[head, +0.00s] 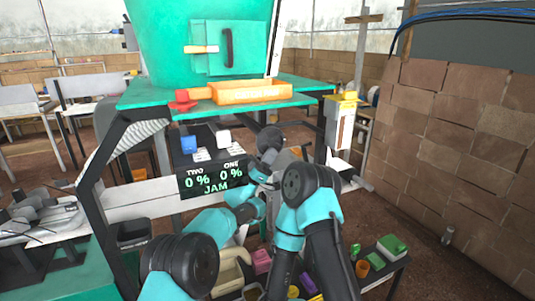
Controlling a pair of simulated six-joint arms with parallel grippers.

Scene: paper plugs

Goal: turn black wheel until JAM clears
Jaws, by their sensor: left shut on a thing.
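The machine's dark display (212,179) reads TWO 0 %, ONE 0 % and JAM in green letters. A dark round part, which looks like the black wheel (269,137), sits right of the display under the green tabletop. My left gripper (262,168) is at the end of the teal and black arm from the left, just below this part. It appears shut on the wheel, though the contact is small and partly covered. My right arm crosses in front at the lower right; its gripper cannot be made out behind its own links.
Above stand a green hopper (203,25), an orange tray (252,93) and a red knob (183,101). Coloured blocks lie on a low bench at the lower right. A brick wall (460,130) closes the right side.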

